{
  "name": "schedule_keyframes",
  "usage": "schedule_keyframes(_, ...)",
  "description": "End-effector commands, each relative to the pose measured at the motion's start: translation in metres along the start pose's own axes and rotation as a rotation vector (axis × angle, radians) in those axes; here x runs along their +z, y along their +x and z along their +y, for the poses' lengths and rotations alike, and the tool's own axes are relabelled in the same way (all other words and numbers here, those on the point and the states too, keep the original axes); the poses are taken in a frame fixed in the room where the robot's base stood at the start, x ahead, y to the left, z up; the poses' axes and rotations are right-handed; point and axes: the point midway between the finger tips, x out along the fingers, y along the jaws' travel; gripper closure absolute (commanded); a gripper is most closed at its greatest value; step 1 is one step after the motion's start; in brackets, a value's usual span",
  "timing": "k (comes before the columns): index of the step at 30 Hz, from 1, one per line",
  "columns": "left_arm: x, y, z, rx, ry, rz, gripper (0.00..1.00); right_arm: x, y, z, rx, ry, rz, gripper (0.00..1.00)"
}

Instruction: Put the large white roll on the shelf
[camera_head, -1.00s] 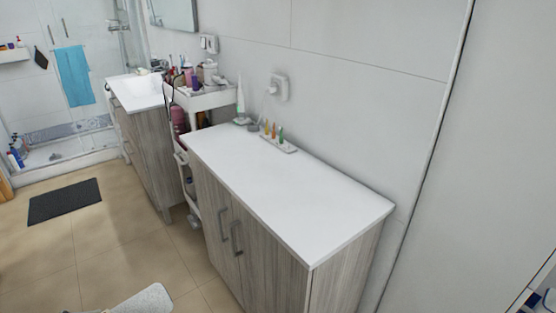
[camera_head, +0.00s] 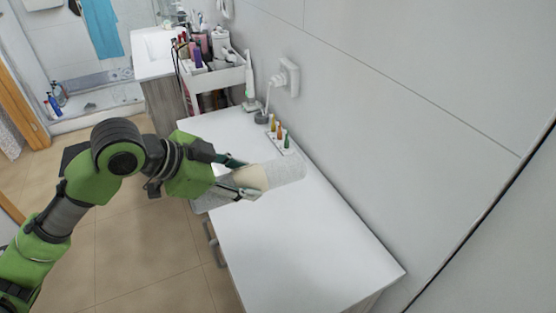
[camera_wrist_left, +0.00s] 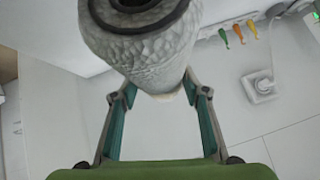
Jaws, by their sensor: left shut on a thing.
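The large white roll (camera_head: 287,169) has a textured surface and lies sideways in my left gripper (camera_head: 245,176), over the far part of the white cabinet top. The gripper's two fingers are shut on its middle, where a smoother cream band shows. I cannot tell whether the roll touches the cabinet top. In the left wrist view the roll (camera_wrist_left: 150,62) shows its dark hollow end, between the fingers of the left gripper (camera_wrist_left: 160,95). The white shelf cart (camera_head: 228,77) stands beyond the cabinet, its top tier crowded with cosmetics. My right gripper is out of view.
The near part of the cabinet top (camera_head: 300,245) is bare.

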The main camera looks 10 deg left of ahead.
Motion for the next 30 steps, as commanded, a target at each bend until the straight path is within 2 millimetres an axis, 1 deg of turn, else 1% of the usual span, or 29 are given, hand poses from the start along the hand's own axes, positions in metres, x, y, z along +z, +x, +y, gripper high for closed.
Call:
schedule_keyframes(2, -0.005, 0.000, -0.007, -0.010, -0.008, -0.003, 0.88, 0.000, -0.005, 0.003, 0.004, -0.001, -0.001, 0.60)
schedule_keyframes(5, -0.005, 0.011, -0.017, -0.010, -0.015, -0.003, 0.88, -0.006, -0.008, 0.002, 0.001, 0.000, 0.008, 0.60)
schedule_keyframes(9, -0.002, 0.037, -0.040, -0.009, -0.017, -0.003, 0.88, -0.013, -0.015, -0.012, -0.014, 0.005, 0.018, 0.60)
schedule_keyframes(12, 0.000, 0.057, -0.057, -0.008, -0.015, -0.003, 0.88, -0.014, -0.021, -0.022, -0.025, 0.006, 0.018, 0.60)
schedule_keyframes(15, 0.002, 0.075, -0.074, -0.009, -0.014, -0.003, 0.88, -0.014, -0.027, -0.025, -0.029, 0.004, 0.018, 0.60)
schedule_keyframes(18, 0.016, 0.099, -0.080, -0.007, -0.014, -0.005, 0.88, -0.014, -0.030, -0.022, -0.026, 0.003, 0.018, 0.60)
schedule_keyframes(21, 0.024, 0.117, -0.087, -0.008, -0.014, -0.004, 0.88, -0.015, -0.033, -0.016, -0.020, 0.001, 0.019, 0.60)
schedule_keyframes(25, 0.030, 0.129, -0.093, -0.010, -0.011, -0.003, 0.88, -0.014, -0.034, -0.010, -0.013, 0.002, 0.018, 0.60)
schedule_keyframes(28, 0.032, 0.134, -0.095, -0.011, -0.010, -0.002, 0.88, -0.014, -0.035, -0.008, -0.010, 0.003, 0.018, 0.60)
schedule_keyframes(30, 0.035, 0.141, -0.097, -0.009, -0.011, -0.004, 0.88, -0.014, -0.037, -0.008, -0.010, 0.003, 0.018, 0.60)
